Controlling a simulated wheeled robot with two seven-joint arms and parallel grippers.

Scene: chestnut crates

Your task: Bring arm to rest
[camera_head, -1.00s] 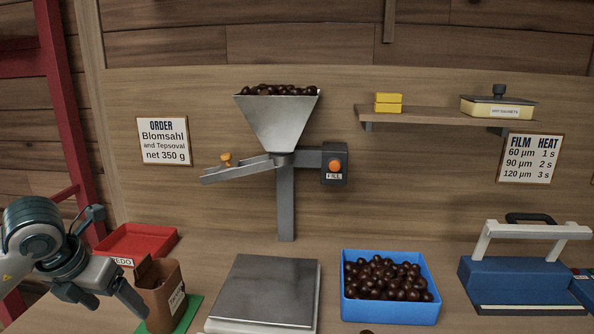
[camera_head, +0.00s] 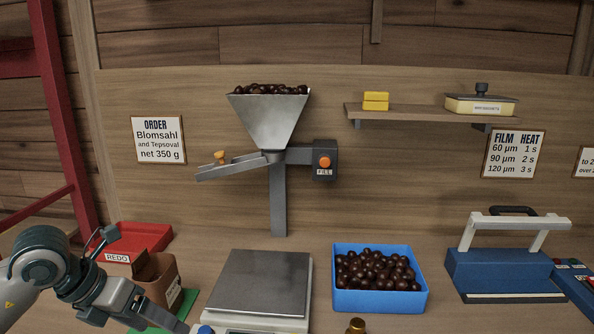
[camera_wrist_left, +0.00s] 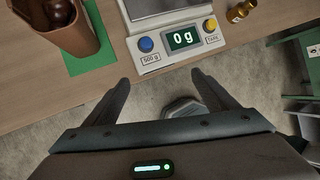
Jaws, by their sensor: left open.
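My left gripper (camera_head: 132,318) is at the lower left of the head view, in front of the brown bag and left of the scale. In the left wrist view its two fingers (camera_wrist_left: 160,85) are apart with nothing between them, over the floor just off the table edge. The brown paper bag (camera_head: 164,284) stands on a green mat (camera_wrist_left: 88,52), apart from the fingers. The bag (camera_wrist_left: 80,22) has dark chestnuts inside in the wrist view. My right gripper is in neither view.
The scale (camera_head: 262,282) reads 0 g. A blue crate (camera_head: 375,301) of chestnuts, a blue sealer (camera_head: 500,272) and a red REDO tray (camera_head: 150,240) stand around it. A brass piece (camera_wrist_left: 240,11) is right of the scale. A hopper (camera_head: 270,120) rises behind.

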